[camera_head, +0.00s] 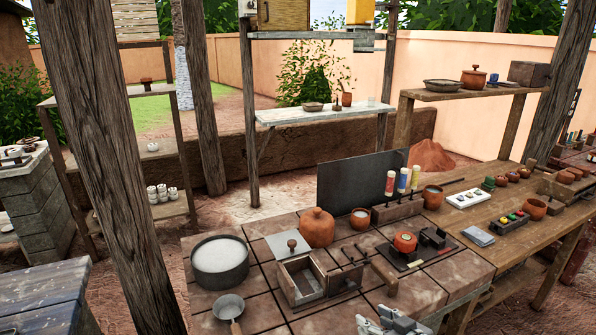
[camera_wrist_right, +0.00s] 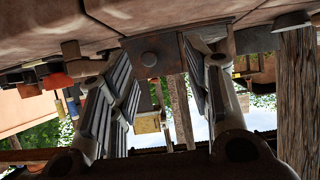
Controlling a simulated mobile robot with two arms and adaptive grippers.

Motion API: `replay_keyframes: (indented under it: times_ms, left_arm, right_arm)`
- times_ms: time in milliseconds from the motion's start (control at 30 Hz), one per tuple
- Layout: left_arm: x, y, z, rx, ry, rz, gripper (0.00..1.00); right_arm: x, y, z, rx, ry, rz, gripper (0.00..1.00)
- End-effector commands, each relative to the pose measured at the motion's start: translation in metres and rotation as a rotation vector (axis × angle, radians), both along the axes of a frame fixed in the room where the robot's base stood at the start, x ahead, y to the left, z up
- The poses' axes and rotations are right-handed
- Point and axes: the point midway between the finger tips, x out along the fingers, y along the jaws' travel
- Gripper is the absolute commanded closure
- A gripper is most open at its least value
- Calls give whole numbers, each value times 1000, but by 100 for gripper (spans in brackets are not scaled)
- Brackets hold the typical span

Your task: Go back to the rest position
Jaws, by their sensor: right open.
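My right gripper (camera_head: 392,322) shows at the bottom edge of the head view, by the front edge of the tiled worktop (camera_head: 415,290); its arm is out of the frame. In the right wrist view my right gripper (camera_wrist_right: 163,72) has its two ridged fingers wide apart with no object held between them. That view looks upside down, with the worktop's surface along its top. My left gripper is not in view.
A large grey basin (camera_head: 219,262) and a lidded clay pot (camera_head: 317,228) stand farther left. A wooden post (camera_head: 110,150) rises at left.

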Motion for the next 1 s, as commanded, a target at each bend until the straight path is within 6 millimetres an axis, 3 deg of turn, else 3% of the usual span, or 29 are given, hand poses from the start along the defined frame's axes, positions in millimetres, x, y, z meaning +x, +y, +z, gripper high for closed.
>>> replay_keyframes:
  times_ms: [100, 233, 400, 700, 767, 1000]
  left_arm:
    - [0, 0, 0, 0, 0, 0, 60]
    - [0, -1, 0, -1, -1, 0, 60]
    - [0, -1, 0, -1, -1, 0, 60]
    - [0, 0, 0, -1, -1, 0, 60]
    - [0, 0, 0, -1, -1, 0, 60]
    - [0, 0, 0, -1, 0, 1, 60]
  right_arm:
    - [-58, 28, -34, -38, 140, -2, 54]
    - [-124, 36, -58, -102, 304, -37, 54]
    - [-188, 31, -71, -159, 470, -89, 54]
    - [-279, 15, -74, -216, 713, -178, 54]
    - [-297, 11, -73, -225, 761, -196, 54]
    - [-282, 13, -124, -234, 774, -187, 54]
